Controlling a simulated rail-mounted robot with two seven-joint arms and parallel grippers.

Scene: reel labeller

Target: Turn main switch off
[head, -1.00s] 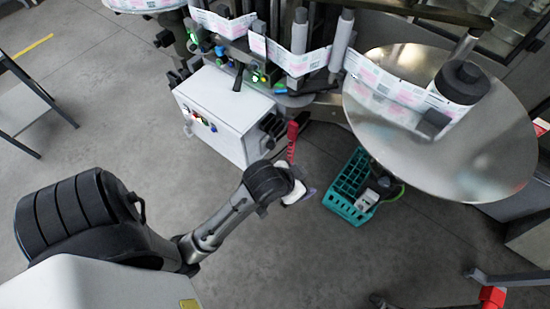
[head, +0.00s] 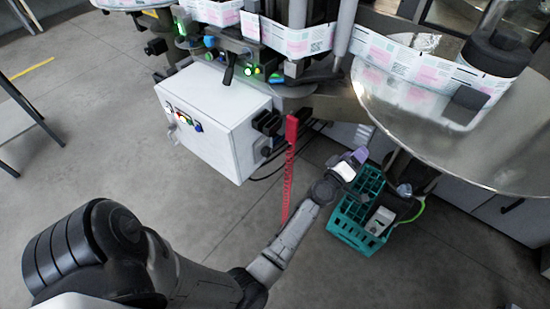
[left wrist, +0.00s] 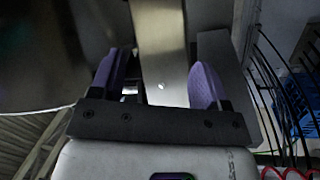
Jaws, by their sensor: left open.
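The white control box (head: 215,118) of the labeller stands at upper centre in the head view, with coloured buttons (head: 183,118) on its left face and black fittings (head: 267,122) on its right side. I cannot tell which part is the main switch. My left gripper (head: 355,160) is right of the box, beside the green crate and below the machine's arm. In the left wrist view its purple finger pads (left wrist: 160,85) are apart, with a pale metal post (left wrist: 160,45) behind the gap. Whether the fingers touch it is unclear. My right gripper is out of view.
A green crate (head: 345,226) with items in it stands on the floor close to my left gripper. A red handle with a coiled red cord (head: 290,132) hangs beside the box. A large metal disc (head: 440,140) overhangs at right. Floor at left is open.

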